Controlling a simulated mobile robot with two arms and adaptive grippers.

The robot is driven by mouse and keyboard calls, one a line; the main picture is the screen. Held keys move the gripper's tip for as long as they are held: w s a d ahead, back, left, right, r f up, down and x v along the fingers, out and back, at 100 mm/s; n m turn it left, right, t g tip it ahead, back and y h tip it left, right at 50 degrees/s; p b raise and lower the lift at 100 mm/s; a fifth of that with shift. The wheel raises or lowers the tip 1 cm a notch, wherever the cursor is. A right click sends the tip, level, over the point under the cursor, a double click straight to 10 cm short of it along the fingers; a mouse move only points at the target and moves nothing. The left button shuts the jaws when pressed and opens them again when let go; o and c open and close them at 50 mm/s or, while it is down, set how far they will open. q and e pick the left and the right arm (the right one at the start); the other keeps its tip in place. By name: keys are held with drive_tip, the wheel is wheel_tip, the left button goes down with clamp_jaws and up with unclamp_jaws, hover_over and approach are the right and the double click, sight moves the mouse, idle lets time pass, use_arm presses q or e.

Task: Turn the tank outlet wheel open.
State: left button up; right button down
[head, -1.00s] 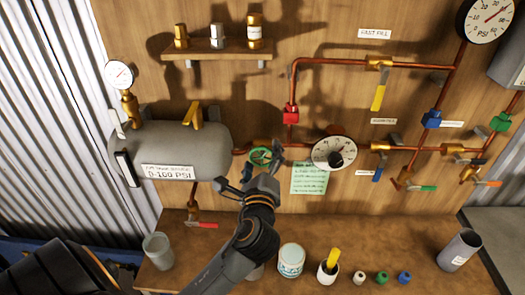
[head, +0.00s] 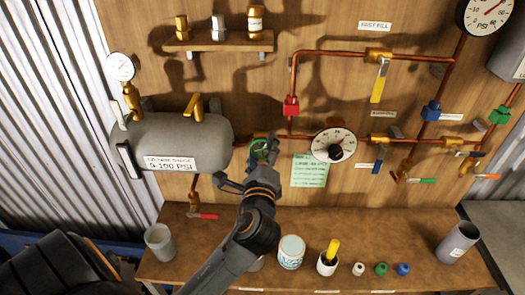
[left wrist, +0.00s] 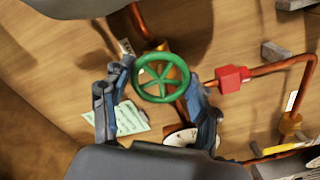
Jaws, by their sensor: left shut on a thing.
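The tank outlet wheel is a green spoked handwheel (head: 262,150) on the copper pipe just right of the grey tank (head: 185,143). My left gripper (head: 250,172) is at the wheel, its fingers reaching up to it from below. In the left wrist view the green wheel (left wrist: 161,78) sits between the two fingers of my left gripper (left wrist: 160,92), one at each side of its rim. The gripper is shut on the wheel. The fingers cover part of the wheel in the head view. My right gripper is not in view.
A dial gauge (head: 334,145) and a green note (head: 309,171) are close to the right of the wheel. A red-handled valve (head: 203,215) hangs below the tank. The bench (head: 215,270) below holds a grey cup (head: 160,242), a white tin (head: 291,251) and small caps.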

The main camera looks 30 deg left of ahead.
use_arm(q)
drive_tip(key=shift+r+n+b, duration=0.1)
drive_tip(key=shift+n+b, duration=0.45)
drive_tip(key=shift+n, duration=2.35)
drive_tip(key=o, duration=0.9)
drive_tip(key=shift+o, duration=1.2)
drive_tip(key=shift+w, duration=0.15)
drive_tip(key=v, duration=0.7)
drive_tip(key=shift+d, duration=0.1)
